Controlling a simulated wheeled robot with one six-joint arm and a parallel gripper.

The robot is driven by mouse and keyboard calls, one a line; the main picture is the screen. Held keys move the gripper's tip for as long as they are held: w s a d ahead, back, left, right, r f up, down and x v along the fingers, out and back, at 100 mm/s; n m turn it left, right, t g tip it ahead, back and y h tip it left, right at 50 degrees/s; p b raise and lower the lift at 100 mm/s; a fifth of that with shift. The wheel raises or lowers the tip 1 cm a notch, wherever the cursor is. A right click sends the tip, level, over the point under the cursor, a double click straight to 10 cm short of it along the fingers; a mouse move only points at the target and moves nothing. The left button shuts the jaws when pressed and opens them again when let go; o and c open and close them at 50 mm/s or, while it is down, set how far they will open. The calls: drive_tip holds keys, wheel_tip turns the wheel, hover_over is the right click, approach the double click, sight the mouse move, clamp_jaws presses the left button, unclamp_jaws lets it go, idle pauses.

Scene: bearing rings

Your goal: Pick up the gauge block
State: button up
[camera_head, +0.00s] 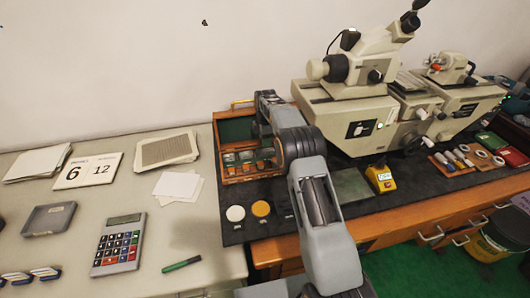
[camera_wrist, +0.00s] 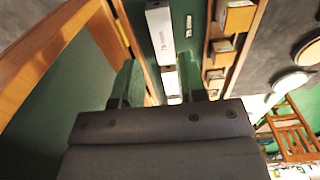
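A wooden case with a green lining (camera_head: 233,131) stands open on the dark mat, left of my arm. It also fills much of the wrist view (camera_wrist: 125,22). In the wrist view, a long pale metal gauge block (camera_wrist: 160,32) lies on the green lining, with a shorter pale block (camera_wrist: 171,80) nearer. My gripper (camera_wrist: 158,62) is open over the case, its two fingers either side of the shorter block. I cannot tell whether they touch it. My arm hides the fingers in the head view.
Smaller blocks sit in a slotted wooden row (camera_wrist: 223,48) beside the long block. A large measuring machine (camera_head: 360,110) stands right of my arm. A yellow device (camera_head: 380,178) and two round discs (camera_head: 261,208) lie on the mat. A calculator (camera_head: 119,243) is at left.

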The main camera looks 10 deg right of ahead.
sight(266, 150)
drive_tip(key=shift+s+f+p, duration=0.15)
drive_tip(key=shift+f+p, duration=0.65)
drive_tip(key=shift+f, duration=2.1)
drive_tip(key=shift+c, duration=0.2)
clamp_jaws()
